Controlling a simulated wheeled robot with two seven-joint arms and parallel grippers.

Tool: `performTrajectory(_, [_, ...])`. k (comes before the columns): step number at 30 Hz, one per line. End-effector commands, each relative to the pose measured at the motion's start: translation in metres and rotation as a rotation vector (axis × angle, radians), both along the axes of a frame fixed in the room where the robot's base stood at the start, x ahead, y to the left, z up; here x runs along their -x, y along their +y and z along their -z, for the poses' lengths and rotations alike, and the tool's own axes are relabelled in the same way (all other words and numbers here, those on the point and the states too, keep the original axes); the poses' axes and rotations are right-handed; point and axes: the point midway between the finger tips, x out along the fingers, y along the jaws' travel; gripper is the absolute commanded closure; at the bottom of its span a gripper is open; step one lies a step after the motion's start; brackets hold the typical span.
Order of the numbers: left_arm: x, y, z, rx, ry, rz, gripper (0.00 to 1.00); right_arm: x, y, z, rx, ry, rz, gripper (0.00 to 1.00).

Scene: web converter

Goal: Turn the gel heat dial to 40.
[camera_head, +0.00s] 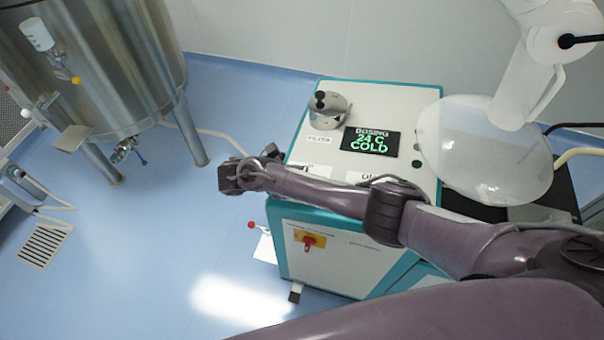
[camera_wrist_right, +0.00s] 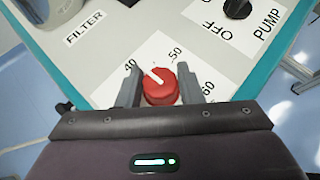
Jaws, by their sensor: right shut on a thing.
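The red gel heat dial (camera_wrist_right: 160,88) sits on a white scale marked 40, 50 and 60 in the right wrist view. Its white pointer aims up and left, between 40 and 50 and nearer the 40 side. My right gripper (camera_wrist_right: 160,86) is shut on the dial, one finger on each side. In the head view my right arm reaches across the machine and hides the dial. The machine's display (camera_head: 371,141) reads "DOSING 24 C COLD". My left gripper is in neither view.
A black pump knob (camera_wrist_right: 237,8) with an OFF mark is beyond the dial, at the right. A red switch (camera_head: 309,242) is on the front panel. A steel tank (camera_head: 90,60) stands left.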

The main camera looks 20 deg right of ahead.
Motion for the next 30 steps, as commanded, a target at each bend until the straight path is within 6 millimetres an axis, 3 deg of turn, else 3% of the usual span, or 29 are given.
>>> performTrajectory(2, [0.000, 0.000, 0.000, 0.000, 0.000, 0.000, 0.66, -0.002, 0.000, -0.002, 0.000, -0.004, 0.001, 0.89])
performTrajectory(3, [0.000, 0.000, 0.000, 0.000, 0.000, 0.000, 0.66, -0.002, 0.000, -0.002, 0.000, -0.004, 0.001, 0.64])
performTrajectory(8, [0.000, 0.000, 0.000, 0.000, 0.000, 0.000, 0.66, -0.001, 0.000, -0.001, -0.001, -0.003, 0.001, 0.45])
performTrajectory(17, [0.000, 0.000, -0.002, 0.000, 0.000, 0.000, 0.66, 0.000, 0.002, -0.002, -0.001, -0.002, -0.001, 0.45])
performTrajectory(30, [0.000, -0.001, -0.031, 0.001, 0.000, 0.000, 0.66, 0.006, 0.058, -0.036, -0.001, -0.002, 0.000, 0.45])
